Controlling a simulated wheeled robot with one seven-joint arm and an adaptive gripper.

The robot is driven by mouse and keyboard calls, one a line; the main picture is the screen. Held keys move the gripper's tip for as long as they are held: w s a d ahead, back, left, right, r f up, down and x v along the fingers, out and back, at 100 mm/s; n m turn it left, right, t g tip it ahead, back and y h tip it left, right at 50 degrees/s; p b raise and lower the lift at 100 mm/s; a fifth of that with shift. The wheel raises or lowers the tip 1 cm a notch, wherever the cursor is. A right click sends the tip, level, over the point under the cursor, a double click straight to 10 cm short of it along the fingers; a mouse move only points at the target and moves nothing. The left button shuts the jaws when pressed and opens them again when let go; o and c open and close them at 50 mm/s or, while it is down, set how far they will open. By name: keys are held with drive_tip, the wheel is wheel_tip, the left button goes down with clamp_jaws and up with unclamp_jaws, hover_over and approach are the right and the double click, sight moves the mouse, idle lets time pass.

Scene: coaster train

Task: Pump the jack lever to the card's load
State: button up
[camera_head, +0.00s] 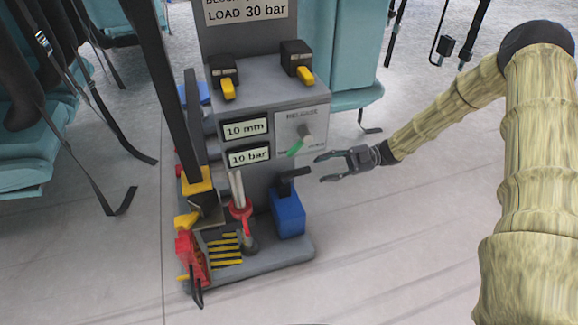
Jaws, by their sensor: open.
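The card (247,9) on the upright panel reads "LOAD 30 bar"; its upper line is cut off. On the grey console (262,82), one display (246,129) reads "10 mm" and a lower one (249,156) reads "10 bar". A blue unit with a black lever (290,182) on top stands at the console's lower right. A red piece with pale upright rods (240,205) stands to its left; I cannot tell for sure which is the jack lever. My gripper (320,169) is open and empty, right of the black lever and apart from it.
Two black switches with yellow levers (227,88) (306,74) are on top. Teal seats (355,55) stand behind. The floor at right is clear.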

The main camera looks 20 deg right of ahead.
sight(298, 172)
drive_tip(key=a+b, duration=0.1)
drive_tip(key=a, duration=0.2)
drive_tip(key=a+b, duration=0.1)
drive_tip(key=a, duration=0.2)
drive_tip(key=a+b, duration=0.1)
drive_tip(key=a, duration=0.2)
drive_tip(key=shift+w+b, duration=0.25)
drive_tip(key=shift+b, duration=0.05)
drive_tip(key=shift+a, duration=0.8)
clamp_jaws()
